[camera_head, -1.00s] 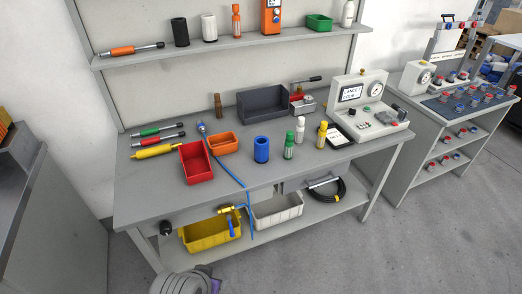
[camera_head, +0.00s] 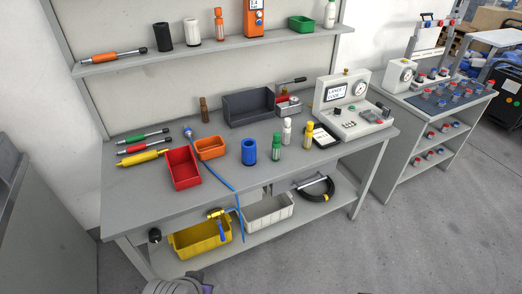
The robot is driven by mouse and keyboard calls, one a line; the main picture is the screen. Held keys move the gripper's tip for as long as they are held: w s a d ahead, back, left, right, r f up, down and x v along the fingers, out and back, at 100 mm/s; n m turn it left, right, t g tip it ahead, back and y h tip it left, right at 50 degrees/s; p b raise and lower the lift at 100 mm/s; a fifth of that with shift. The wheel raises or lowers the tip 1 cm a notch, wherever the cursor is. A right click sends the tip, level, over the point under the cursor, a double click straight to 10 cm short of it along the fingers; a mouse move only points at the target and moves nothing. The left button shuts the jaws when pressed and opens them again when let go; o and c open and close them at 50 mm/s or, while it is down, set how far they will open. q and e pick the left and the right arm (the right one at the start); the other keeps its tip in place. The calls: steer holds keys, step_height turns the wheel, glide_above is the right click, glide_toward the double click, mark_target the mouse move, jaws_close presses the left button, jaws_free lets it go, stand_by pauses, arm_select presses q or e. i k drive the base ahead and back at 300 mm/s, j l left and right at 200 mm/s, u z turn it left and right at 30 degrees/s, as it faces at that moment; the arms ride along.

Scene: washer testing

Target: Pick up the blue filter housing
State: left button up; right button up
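The blue filter housing (camera_head: 249,152) is a short upright cylinder with an open top. It stands on the grey workbench (camera_head: 150,205), towards the front edge and near the middle. A red bin (camera_head: 182,184) and an orange bin (camera_head: 211,155) are to its left.
A blue hose (camera_head: 222,174) runs over the bench edge left of the housing. A white bottle (camera_head: 287,131), a yellow bottle (camera_head: 308,134) and a test unit (camera_head: 350,120) stand to the right. A dark grey bin (camera_head: 248,108) is behind. The lower shelf holds a yellow bin (camera_head: 190,248).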

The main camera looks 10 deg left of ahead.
mark_target(249, 152)
steer(key=i+l+u, duration=0.65)
steer(key=i+j, duration=0.05)
steer(key=i, duration=0.05)
